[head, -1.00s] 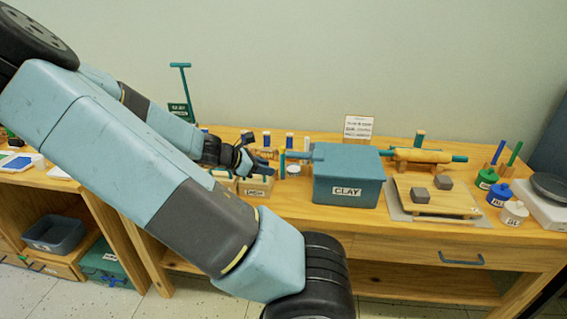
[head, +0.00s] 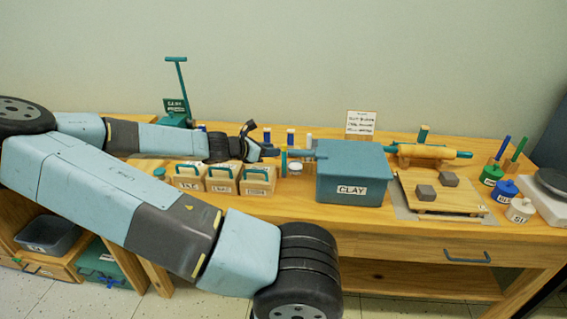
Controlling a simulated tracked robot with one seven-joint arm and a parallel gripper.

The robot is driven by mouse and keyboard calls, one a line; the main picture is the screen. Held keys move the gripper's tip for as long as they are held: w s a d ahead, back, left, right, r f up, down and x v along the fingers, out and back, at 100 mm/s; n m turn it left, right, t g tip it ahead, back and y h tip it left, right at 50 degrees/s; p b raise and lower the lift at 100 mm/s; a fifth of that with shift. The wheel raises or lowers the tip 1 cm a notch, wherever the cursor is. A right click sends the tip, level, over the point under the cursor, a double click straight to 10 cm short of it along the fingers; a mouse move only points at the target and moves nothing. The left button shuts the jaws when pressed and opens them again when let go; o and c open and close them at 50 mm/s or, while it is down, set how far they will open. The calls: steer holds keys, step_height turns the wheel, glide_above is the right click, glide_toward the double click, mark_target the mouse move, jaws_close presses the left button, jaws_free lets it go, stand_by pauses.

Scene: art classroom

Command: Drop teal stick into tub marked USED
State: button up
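My gripper (head: 262,146) is small and dark at the end of my outstretched arm, above the back of the wooden counter. Its fingers are too small and overlapped to tell open from shut, and I see nothing clearly held. A short upright teal stick (head: 284,163) stands just right of and below it, beside a white jar; I cannot tell if this is the task's stick. Three labelled wooden boxes with teal handles (head: 222,186) stand in front of my arm. Their labels are too small to read surely, and I cannot make out a tub marked USED.
A teal CLAY bin (head: 350,180) stands right of the gripper. Blue-topped cylinders (head: 290,138) stand behind. A rolling pin (head: 425,155), a board with grey blocks (head: 450,202) and small labelled pots (head: 503,191) are further right. A grey tub (head: 48,238) sits on a low shelf.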

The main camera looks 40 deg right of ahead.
mark_target(284, 161)
steer(key=x, duration=0.6)
steer(key=shift+s+d, duration=0.15)
steer(key=shift+s, duration=0.05)
steer(key=shift+r, duration=0.1)
steer(key=shift+c, duration=0.2)
jaws_close()
